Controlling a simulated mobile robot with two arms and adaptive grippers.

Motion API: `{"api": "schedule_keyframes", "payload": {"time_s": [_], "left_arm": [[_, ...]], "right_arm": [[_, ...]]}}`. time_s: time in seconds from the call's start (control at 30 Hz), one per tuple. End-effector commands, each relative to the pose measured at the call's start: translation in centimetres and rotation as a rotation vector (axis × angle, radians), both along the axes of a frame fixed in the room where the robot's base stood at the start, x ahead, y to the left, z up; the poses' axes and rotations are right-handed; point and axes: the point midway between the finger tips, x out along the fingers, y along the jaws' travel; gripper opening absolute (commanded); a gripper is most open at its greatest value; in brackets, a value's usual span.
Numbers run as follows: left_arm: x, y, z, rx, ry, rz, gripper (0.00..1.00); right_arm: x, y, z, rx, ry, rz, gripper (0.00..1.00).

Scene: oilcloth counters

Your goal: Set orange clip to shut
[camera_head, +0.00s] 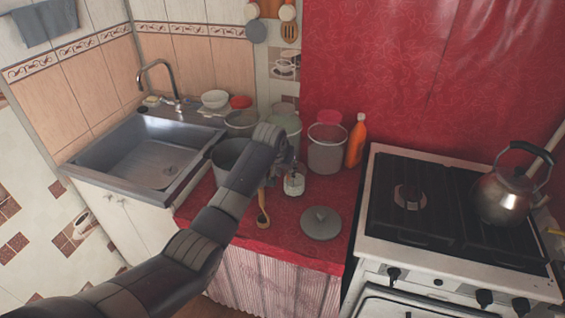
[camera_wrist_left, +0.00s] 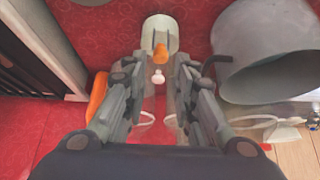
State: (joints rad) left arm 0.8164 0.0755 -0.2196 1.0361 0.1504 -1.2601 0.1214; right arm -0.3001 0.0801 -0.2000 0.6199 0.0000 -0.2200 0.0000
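A small pale jar (camera_head: 294,184) stands on the red oilcloth counter in the head view. In the left wrist view the jar (camera_wrist_left: 160,32) is at top centre, with the orange clip (camera_wrist_left: 161,53) on its near side. Just below the clip is a small white knob (camera_wrist_left: 157,76). My left gripper (camera_wrist_left: 158,68) is open, with one finger on each side of the clip; I cannot tell whether either touches it. In the head view my left gripper (camera_head: 284,165) is above and beside the jar, mostly hidden by its own wrist. My right gripper is not in view.
A grey pot (camera_head: 227,152) stands left of the jar. A grey lid (camera_head: 321,223) lies in front on the right. Behind are a large canister (camera_head: 326,155) and an orange bottle (camera_head: 356,142). The stove (camera_head: 440,215) with a kettle (camera_head: 502,196) is on the right.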

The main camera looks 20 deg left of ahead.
Motion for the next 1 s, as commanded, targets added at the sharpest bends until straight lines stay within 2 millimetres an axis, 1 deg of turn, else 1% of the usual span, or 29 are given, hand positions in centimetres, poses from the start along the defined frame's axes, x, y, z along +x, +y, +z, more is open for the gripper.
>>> {"api": "schedule_keyframes", "payload": {"time_s": [0.2, 0.4, 0.6, 0.83, 0.93, 0.97, 1.0], "left_arm": [[-1.6, 0.1, 2.6, 0.0, -0.003, 0.0, 0.26], [-2.8, 0.1, 4.4, 0.001, -0.002, 0.001, 0.26], [-3.2, 0.1, 5.0, 0.001, -0.001, 0.001, 0.26], [-3.2, 0.1, 5.0, 0.001, 0.0, 0.001, 0.26], [-3.2, -0.1, 4.8, -0.007, -0.007, -0.004, 0.03], [-3.2, -0.4, 4.5, -0.016, -0.012, -0.011, 0.0], [-3.2, -0.9, 4.1, -0.034, -0.027, -0.022, 0.0]], "right_arm": [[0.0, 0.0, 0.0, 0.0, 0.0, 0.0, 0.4], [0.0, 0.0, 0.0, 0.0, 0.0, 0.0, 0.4], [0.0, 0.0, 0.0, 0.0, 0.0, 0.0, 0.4], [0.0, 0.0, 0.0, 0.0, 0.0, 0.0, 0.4], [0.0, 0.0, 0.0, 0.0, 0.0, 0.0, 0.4], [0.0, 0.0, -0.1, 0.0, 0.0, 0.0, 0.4], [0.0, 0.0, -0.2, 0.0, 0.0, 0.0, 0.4]]}}
